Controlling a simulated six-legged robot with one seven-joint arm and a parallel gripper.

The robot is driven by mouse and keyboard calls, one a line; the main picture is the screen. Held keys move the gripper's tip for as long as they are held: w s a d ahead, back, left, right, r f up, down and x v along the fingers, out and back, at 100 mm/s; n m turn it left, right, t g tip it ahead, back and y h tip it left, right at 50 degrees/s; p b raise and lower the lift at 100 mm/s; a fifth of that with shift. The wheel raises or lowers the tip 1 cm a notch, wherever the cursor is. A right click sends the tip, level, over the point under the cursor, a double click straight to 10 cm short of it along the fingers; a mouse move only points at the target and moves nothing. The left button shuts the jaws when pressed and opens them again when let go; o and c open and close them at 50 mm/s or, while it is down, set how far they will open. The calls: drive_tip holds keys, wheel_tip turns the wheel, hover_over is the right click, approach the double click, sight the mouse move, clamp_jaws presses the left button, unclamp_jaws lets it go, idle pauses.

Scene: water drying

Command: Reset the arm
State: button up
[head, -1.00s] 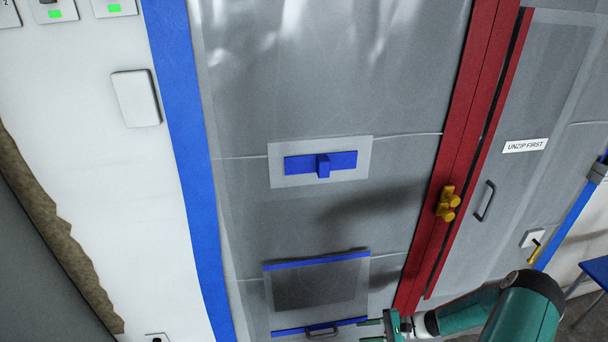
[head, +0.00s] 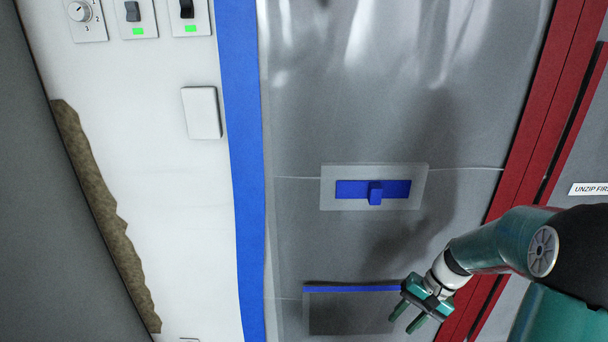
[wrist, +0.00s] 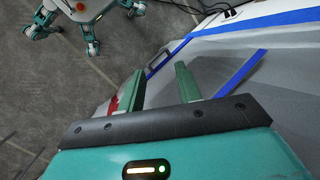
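My gripper (head: 407,319) is at the lower right of the head view, in front of the plastic sheet near the blue-topped mesh panel (head: 350,314). Its two green fingers point down and are apart, with nothing visible between them. The wrist view also shows the gripper's fingers (wrist: 160,90) spread with a gap. My arm comes in from the right and is bent at the elbow.
A grey plastic sheet (head: 390,100) has a blue latch-like piece (head: 372,189). Blue tape (head: 240,150) borders it left; a red zip strip (head: 540,110) runs right. Switches (head: 134,14) and a blank plate (head: 202,113) are on the white wall, beside a torn brown edge (head: 90,185).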

drive_tip(key=s+a+r+n+t+h, duration=0.2)
drive_tip(key=s+a+r+t, duration=0.1)
drive_tip(key=s+r, duration=0.4)
drive_tip(key=s+a+r+n+t+h, duration=0.2)
drive_tip(key=s+a+r, duration=0.3)
drive_tip(key=r, duration=0.8)
drive_tip(key=s+t+h, duration=0.1)
drive_tip(key=s, duration=0.2)
drive_tip(key=shift+s+r+n+t, duration=0.3)
drive_tip(key=shift+r+n, duration=0.1)
drive_tip(key=shift+s, duration=0.1)
